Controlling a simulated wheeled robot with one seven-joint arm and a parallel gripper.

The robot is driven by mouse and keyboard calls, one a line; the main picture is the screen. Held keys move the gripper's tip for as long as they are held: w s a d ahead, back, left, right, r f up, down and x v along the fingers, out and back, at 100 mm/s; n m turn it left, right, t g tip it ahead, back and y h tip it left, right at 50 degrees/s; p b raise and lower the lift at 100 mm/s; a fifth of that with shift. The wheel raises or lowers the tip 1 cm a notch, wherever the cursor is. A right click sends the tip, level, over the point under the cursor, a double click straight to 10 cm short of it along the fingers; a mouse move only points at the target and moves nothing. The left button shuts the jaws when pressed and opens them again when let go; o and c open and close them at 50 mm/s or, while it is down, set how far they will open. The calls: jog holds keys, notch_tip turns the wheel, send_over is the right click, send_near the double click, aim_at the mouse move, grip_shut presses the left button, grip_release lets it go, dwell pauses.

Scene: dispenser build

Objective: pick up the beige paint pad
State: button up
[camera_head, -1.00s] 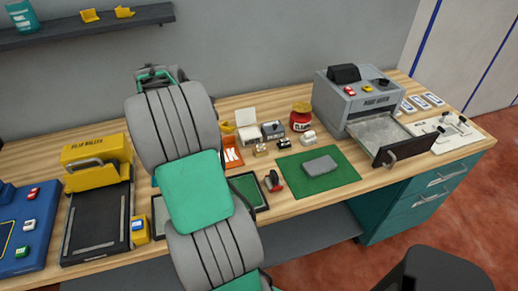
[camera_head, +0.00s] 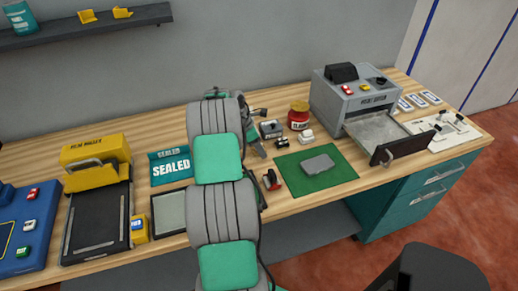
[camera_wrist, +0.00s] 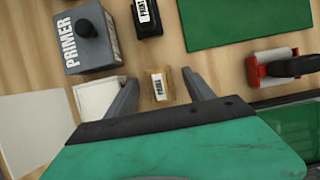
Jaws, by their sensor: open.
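The beige paint pad (camera_wrist: 158,88) is a small block with a pale label on top, on the wooden bench in the wrist view. My gripper (camera_wrist: 158,77) is open, with one finger to the left of the pad and one to the right in the picture. I see no finger touching it, and how far the fingers are above the bench is hard to tell. In the head view my arm hides the pad, and only a part of my gripper shows beside the arm.
A red roller tool (camera_wrist: 275,68) is at right, near a green mat (camera_head: 316,172). A grey machine (camera_head: 355,100) with an open drawer stands further right.

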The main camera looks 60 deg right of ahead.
jog(key=shift+c, duration=0.5)
grip_shut()
